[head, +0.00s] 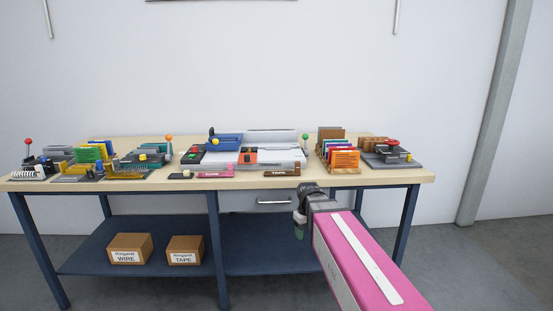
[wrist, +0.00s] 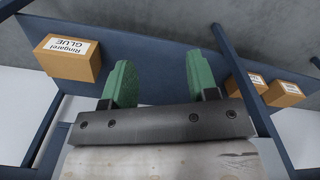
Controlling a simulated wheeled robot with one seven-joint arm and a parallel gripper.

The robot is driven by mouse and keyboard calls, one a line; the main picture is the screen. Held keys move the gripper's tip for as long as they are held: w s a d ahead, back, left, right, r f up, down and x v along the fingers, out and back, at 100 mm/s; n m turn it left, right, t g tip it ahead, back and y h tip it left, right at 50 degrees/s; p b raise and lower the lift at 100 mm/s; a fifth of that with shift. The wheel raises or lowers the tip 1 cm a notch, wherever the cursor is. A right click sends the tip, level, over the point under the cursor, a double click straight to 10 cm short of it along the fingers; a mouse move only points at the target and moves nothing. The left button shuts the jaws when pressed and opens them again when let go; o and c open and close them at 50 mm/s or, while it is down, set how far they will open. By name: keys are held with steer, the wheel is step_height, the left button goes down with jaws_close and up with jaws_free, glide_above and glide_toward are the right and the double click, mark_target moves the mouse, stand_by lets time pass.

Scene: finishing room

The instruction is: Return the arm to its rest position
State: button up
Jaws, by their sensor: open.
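My gripper (head: 300,226) is in front of the workbench (head: 232,184), below the level of its top and near the drawer. My pink arm reaches to it from the lower right of the head view. In the wrist view my gripper (wrist: 160,80) shows two green fingers spread wide apart with nothing between them. The gripper is open and holds nothing. Beyond the fingers lies the blue lower shelf of the bench.
Boxes marked WIRE (head: 130,249) and TAPE (head: 185,250) stand on the lower shelf (head: 85,258). A GLUE box (wrist: 66,60) shows in the wrist view. The drawer handle (head: 274,202) is close to my gripper. Racks and fixtures crowd the bench top.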

steer(key=s+d+f+m, duration=0.5)
steer(key=s+d+f, duration=0.2)
steer(key=s+f, duration=0.3)
steer(key=shift+d+f, duration=0.3)
steer(key=shift+f, duration=0.25)
stand_by(0.4)
